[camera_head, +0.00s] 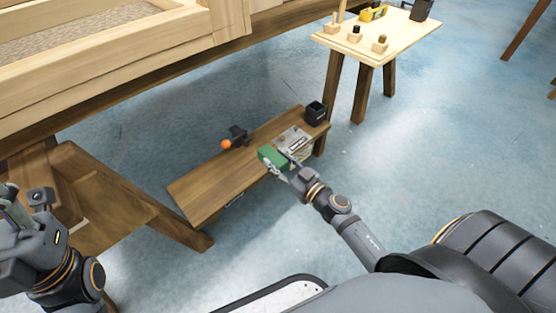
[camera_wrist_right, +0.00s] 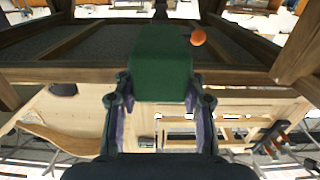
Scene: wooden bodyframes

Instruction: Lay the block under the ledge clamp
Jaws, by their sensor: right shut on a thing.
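The green block (camera_head: 272,156) is between the fingers of my right gripper (camera_head: 283,168), which is shut on it. The block is at the front edge of the brown wooden ledge (camera_head: 215,183); I cannot tell whether it touches the wood. The dark clamp (camera_head: 238,133) with an orange ball knob (camera_head: 226,144) is at the ledge's back edge, behind and left of the block. In the right wrist view, the block (camera_wrist_right: 162,62) fills the middle, with the orange knob (camera_wrist_right: 198,37) to its right. My left gripper (camera_head: 22,222) is at the left edge, away from the ledge; its fingers are unclear.
A pale plate with a dark label (camera_head: 296,141) lies on the ledge right of the block. A black open box (camera_head: 316,112) stands at the ledge's right end. A large wooden frame (camera_head: 130,50) overhangs behind. A small table (camera_head: 395,38) with tools stands back right.

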